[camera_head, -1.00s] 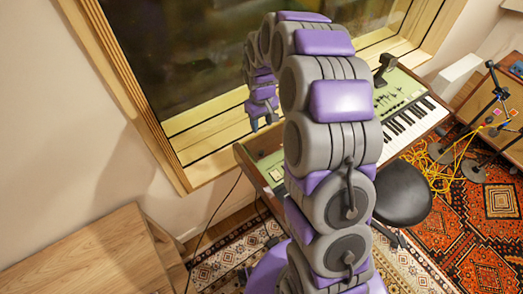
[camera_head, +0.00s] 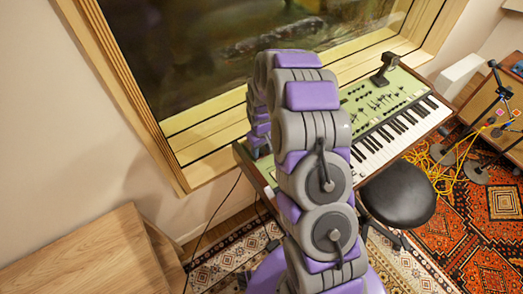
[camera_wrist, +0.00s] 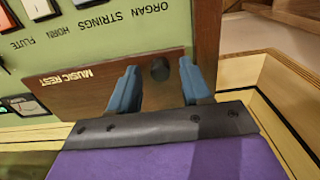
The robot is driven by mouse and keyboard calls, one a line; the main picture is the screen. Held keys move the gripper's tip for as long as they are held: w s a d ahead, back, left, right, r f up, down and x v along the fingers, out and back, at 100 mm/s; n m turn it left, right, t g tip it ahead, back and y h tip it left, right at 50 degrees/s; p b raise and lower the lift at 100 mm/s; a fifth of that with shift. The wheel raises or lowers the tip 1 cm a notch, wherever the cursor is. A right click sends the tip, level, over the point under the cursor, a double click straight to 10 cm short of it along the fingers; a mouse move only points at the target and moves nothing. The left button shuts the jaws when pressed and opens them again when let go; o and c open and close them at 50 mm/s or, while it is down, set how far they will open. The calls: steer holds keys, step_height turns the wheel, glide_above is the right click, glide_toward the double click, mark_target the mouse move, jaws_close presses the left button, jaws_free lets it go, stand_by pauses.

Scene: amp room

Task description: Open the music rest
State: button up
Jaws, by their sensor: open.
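The music rest (camera_wrist: 95,92) is a brown wooden panel with "MUSIC REST" lettered on it, upside down in the wrist view. It lies beside the green control panel (camera_wrist: 100,35) of the keyboard instrument. In the head view, the keyboard instrument (camera_head: 392,112) stands below the window, and my arm hides the music rest and most of the gripper.
A black stool (camera_head: 398,194) stands in front of the keys. A black device (camera_head: 385,68) rests on the instrument's top. The wooden window frame (camera_head: 210,135) runs close behind. A wooden cabinet (camera_head: 85,255) is at the lower left, and yellow cables (camera_head: 440,165) lie at right.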

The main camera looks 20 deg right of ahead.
steer(key=shift+f, duration=0.3)
steer(key=shift+c, duration=0.3)
jaws_close()
